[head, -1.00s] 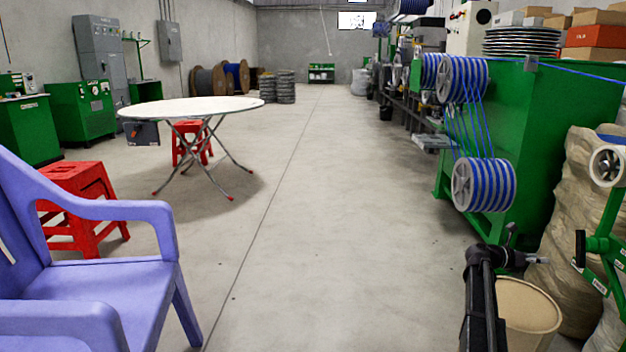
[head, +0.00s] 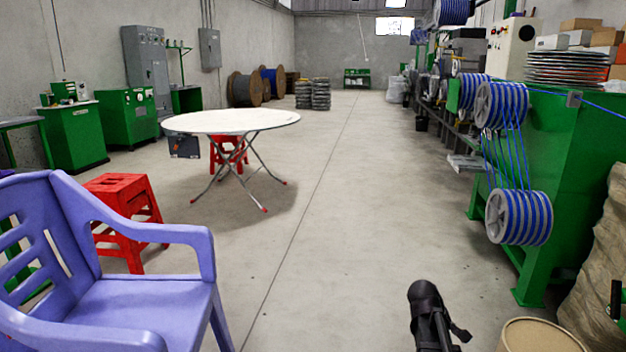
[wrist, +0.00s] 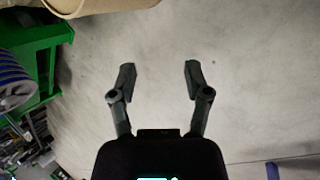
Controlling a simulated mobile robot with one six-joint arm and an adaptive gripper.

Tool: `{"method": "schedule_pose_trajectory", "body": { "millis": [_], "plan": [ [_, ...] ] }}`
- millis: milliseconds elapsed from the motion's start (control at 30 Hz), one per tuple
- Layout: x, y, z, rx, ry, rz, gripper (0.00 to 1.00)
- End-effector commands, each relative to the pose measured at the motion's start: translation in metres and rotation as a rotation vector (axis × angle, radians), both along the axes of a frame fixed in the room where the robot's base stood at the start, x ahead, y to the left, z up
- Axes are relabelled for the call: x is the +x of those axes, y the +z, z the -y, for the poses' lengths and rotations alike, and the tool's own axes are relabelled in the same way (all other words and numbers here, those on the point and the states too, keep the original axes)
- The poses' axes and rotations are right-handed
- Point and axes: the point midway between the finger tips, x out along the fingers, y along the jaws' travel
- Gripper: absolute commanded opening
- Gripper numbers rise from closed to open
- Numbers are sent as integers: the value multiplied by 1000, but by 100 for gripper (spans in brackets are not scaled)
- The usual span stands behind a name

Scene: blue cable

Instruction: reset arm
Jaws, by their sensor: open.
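My gripper shows in the wrist view (wrist: 158,78) with its two dark fingers spread apart and nothing between them. Bare concrete floor lies behind the fingers. In the head view, my dark arm rises from the bottom edge, right of centre; the fingertips cannot be made out there. The blue cable (head: 509,155) runs in several strands between an upper spool (head: 502,105) and a lower spool (head: 520,217) on the green machine (head: 585,170) at the right. My arm is apart from the cable.
A purple chair (head: 140,298) stands at the lower left, with a red stool (head: 125,205) behind it. A round white table (head: 230,121) stands further back. A tan bin (head: 540,336) is right of my arm. The middle floor (head: 340,220) is clear.

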Motion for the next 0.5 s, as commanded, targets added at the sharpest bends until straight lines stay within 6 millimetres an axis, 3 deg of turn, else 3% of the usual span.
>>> {"method": "schedule_pose_trajectory", "body": {
  "millis": [33, 200, 500],
  "plan": [
    [-12, 8, -25, 56, -40, 29, 63],
    [-38, 14, -97, 242, -203, 105, 63],
    [-74, 26, -176, 450, -413, 124, 63]
  ]
}}
